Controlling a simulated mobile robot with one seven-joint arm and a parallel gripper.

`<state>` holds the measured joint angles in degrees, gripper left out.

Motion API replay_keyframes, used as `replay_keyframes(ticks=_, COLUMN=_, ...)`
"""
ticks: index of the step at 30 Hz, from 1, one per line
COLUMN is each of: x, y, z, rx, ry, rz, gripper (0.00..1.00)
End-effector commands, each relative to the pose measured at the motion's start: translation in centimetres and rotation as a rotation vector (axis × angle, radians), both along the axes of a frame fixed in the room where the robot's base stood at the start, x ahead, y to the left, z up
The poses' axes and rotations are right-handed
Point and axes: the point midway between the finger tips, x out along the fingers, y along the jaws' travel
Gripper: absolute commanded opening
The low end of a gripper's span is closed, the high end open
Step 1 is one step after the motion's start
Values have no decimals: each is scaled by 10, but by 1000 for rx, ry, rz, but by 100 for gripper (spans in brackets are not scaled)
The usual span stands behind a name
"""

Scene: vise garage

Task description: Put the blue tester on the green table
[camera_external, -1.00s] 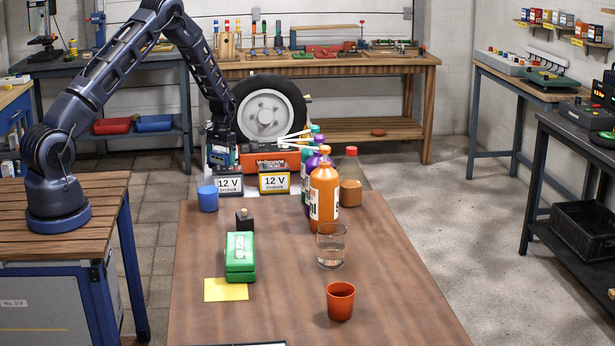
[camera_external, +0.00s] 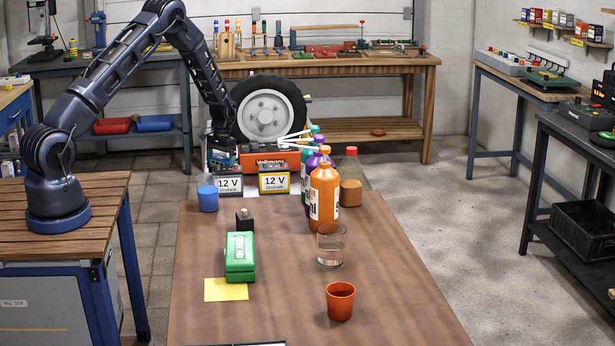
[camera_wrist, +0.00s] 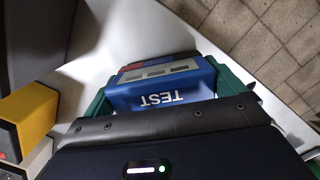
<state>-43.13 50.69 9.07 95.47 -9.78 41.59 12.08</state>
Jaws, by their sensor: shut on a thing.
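In the wrist view the blue tester (camera_wrist: 160,92) lies between the two green fingers of my gripper (camera_wrist: 168,96). Its white TEST lettering faces the camera, and a row of dark panels and a red part show at its far side. My gripper is shut on it. In the external view my gripper (camera_external: 221,146) is beyond the far left end of the brown table, close behind the 12 V boxes. The tester is too small and hidden there to make out. I cannot pick out a table with a plainly green top.
A white 12 V box (camera_external: 229,184) and a yellow one (camera_external: 273,179) stand in front of my gripper, with a blue cup (camera_external: 208,199) nearby. An orange battery charger (camera_external: 262,158) and a wheel (camera_external: 268,112) are to the right. Bottles (camera_external: 324,195) crowd the brown table (camera_external: 280,290).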

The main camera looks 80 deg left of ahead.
Motion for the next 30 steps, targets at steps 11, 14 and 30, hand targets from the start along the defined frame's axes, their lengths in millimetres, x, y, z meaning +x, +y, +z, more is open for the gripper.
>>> replay_keyframes(ticks=11, x=0, y=0, z=-6, rx=0, ry=0, rz=0, gripper=63)
replay_keyframes(ticks=14, x=0, y=0, z=-7, rx=1, ry=-1, rz=0, gripper=100)
replay_keyframes(ticks=30, x=4, y=3, z=27, rx=2, ry=-2, rz=0, gripper=100)
